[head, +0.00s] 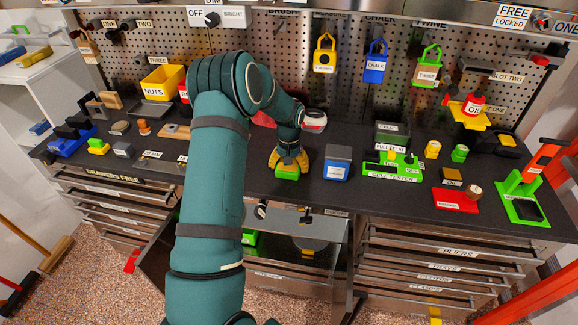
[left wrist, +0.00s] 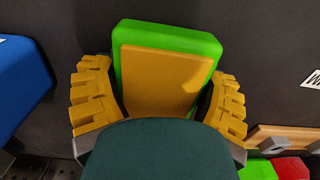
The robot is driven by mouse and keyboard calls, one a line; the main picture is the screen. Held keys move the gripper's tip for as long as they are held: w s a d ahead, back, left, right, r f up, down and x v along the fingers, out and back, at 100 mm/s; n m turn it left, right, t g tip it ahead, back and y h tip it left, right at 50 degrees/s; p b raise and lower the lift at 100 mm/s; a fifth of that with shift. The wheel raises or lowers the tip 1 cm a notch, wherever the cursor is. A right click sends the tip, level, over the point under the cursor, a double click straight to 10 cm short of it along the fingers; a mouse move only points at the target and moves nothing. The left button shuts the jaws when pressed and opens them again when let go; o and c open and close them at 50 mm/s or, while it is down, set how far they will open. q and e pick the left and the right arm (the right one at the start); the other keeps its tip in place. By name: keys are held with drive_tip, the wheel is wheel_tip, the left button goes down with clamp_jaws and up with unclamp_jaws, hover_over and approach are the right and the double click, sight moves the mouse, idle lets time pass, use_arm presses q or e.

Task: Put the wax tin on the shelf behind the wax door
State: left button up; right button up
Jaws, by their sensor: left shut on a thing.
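My left gripper (head: 289,160) is shut on a green block (head: 287,173) with an orange-brown top, at the front middle of the dark worktop. In the left wrist view the green block (left wrist: 168,35) sits between the yellow fingers. I cannot tell whether it touches the worktop. No readable label confirms a wax tin. Below the worktop, a cabinet bay (head: 330,265) stands open, with a grey panel like an open door (head: 158,245) at its left, partly behind my arm. A green thing (head: 250,238) and a dark round thing (head: 310,244) show inside. My right gripper is out of view.
A blue-and-grey box (head: 337,163) stands just right of the gripper. The green cell tester (head: 392,165) and a red block (head: 457,199) lie farther right. Closed drawers (head: 430,265) flank the bay. A yellow nuts bin (head: 163,82) stands at the back left.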

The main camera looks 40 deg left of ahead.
use_arm(q)
drive_tip(key=shift+f, duration=0.1)
drive_tip(key=o, duration=1.1)
drive_tip(key=shift+o, duration=0.2)
